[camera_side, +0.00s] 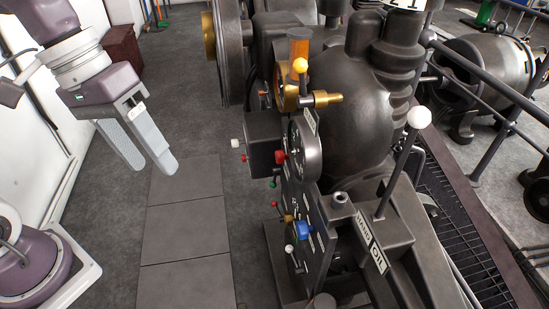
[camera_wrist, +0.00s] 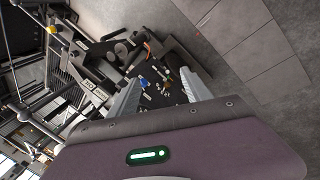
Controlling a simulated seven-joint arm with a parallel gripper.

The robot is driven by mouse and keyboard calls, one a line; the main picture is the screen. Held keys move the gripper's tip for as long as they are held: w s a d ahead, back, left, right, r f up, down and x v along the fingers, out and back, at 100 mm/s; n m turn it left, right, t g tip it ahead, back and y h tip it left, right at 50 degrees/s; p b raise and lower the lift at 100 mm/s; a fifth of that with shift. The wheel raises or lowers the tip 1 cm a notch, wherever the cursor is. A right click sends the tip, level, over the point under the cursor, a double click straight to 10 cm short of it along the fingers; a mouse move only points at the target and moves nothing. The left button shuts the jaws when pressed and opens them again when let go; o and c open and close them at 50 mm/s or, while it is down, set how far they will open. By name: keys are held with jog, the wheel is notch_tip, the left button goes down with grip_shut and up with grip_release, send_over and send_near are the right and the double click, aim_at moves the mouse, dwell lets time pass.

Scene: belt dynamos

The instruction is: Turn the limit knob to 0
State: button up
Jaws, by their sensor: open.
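My gripper (camera_side: 153,167) hangs at the left in the side view, well apart from the machine. It is open and empty; its two pale fingers also show in the wrist view (camera_wrist: 160,76). The dark control panel (camera_side: 318,235) on the machine's front carries several coloured controls. Among them are a blue knob (camera_side: 304,230), a red knob (camera_side: 280,157) and a small white-tipped lever (camera_side: 290,248). The panel is seen edge-on in the side view and small between the fingers in the wrist view. I cannot tell which control is the limit knob, nor its setting.
A tall lever with a white ball (camera_side: 419,118) rises beside the HAND OIL box (camera_side: 370,243). A brass fitting (camera_side: 322,98) and yellow ball (camera_side: 300,65) stick out above the panel. The tiled floor (camera_side: 186,222) between gripper and machine is clear.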

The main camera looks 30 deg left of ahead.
jog(key=w+d+f+n+g+h, duration=0.2)
jog(key=w+d+f+n+h, duration=0.15)
jog(key=w, duration=0.45)
jog(key=n+t+h, duration=0.7)
jog(key=n+h, duration=0.2)
jog(key=n, duration=0.3)
send_near(282, 157)
jog(key=s+d+r, duration=0.5)
jog(key=d+r, duration=0.2)
jog(key=r, duration=0.1)
jog(key=w+a+f+n+t+y, duration=0.2)
jog(key=f+n+t, duration=0.1)
jog(key=f+n, duration=0.2)
jog(key=w+a+f+n+t+y, duration=0.1)
jog(key=w+a+f+n+t, duration=0.15)
jog(key=f+n+t, duration=0.2)
jog(key=x, duration=0.6)
jog(key=shift+s+d+f+g, duration=0.2)
jog(key=shift+f+g, duration=0.25)
jog(key=shift+f, duration=0.15)
grip_shut()
